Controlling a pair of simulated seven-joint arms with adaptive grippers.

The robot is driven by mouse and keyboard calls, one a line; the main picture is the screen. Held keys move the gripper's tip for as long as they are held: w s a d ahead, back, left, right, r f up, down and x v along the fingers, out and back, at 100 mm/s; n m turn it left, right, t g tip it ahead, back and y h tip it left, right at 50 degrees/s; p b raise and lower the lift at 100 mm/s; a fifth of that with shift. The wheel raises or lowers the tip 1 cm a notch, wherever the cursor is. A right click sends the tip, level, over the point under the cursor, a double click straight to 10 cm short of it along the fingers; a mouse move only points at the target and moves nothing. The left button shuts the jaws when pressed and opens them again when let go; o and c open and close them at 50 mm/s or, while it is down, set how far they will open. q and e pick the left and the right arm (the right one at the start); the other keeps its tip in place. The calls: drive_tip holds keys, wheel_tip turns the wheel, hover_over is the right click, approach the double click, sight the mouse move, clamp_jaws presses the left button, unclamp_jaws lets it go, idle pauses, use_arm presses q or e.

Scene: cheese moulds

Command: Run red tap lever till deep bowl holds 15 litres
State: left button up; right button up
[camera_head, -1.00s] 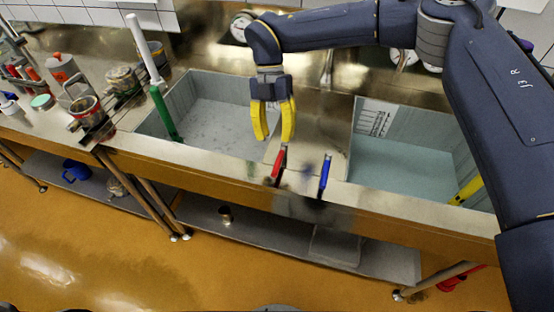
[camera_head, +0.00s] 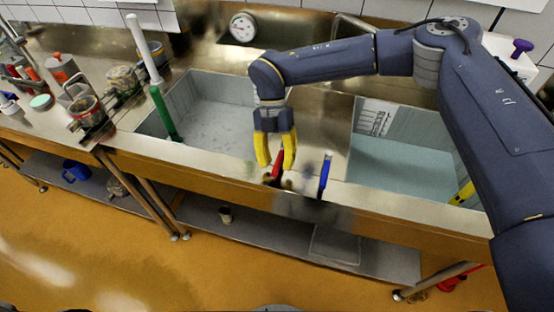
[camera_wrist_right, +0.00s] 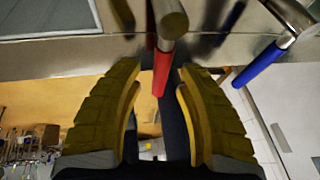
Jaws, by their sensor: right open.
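The red tap lever (camera_head: 278,165) stands at the front edge of the steel counter, between two sunken basins. My right gripper (camera_head: 276,163) is open, pointing down over it. In the right wrist view the red lever (camera_wrist_right: 160,74) lies between the two yellow fingers, with visible gaps on both sides. The right basin (camera_head: 440,133) has pale blue-green water and a marked scale plate (camera_head: 374,117) on its wall; the marks are too small to read. The left basin (camera_head: 208,95) has a grey, speckled bottom. Which one is the deep bowl I cannot tell. My left gripper is not in view.
A blue lever (camera_head: 325,175) stands close to the right of the red one. A green-and-white stick (camera_head: 162,110) leans in the left basin. Jars and pots crowd the counter's left end.

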drive_tip(key=shift+c, duration=0.5)
clamp_jaws()
